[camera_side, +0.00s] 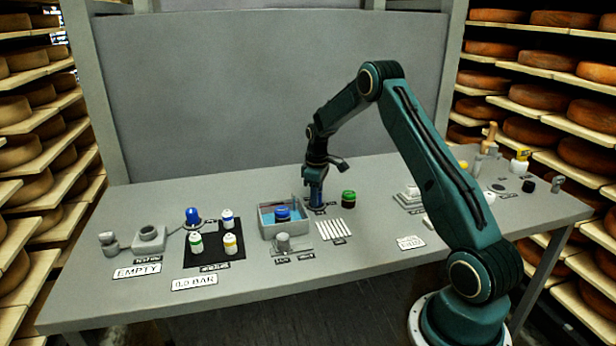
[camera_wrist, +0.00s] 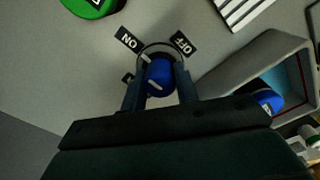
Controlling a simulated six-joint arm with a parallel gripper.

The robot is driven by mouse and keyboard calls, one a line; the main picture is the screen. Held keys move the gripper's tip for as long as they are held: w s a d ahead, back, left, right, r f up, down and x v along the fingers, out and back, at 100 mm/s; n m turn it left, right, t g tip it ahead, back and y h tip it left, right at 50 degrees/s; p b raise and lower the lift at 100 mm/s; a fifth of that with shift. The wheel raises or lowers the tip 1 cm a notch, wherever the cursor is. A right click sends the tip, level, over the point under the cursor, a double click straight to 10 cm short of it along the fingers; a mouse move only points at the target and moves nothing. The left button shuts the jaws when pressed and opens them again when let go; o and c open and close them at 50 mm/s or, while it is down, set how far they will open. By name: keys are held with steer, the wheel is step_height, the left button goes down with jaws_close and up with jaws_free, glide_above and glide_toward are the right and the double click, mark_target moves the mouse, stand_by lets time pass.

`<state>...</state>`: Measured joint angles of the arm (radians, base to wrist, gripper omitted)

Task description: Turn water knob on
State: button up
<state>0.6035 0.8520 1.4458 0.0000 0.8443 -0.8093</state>
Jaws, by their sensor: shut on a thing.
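The water knob (camera_wrist: 158,75) is blue with a short slanted white mark on its top. It sits between the fingers of my gripper (camera_wrist: 160,84) in the wrist view. The fingers are shut on its two sides. Beyond the knob lie a black ON label (camera_wrist: 128,40) to the left and a black OFF label (camera_wrist: 184,43) to the right. I cannot tell for sure which label the knob is set to. In the side view my gripper (camera_side: 316,204) points down at the table just right of the basin and mostly hides the knob.
A grey basin (camera_side: 264,226) with a blue-topped item (camera_side: 283,212) inside stands just left of my gripper. A green-topped black jar (camera_side: 348,198) and several white sticks (camera_side: 336,229) are close on the right. A black mat (camera_side: 215,251) with bottles lies further left.

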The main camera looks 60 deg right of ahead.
stand_by(0.3)
steer(key=o, duration=1)
steer(key=shift+c, duration=0.2)
steer(key=shift+r, duration=0.15)
step_height(320, 180, up, 14)
steer(key=shift+f, duration=0.2)
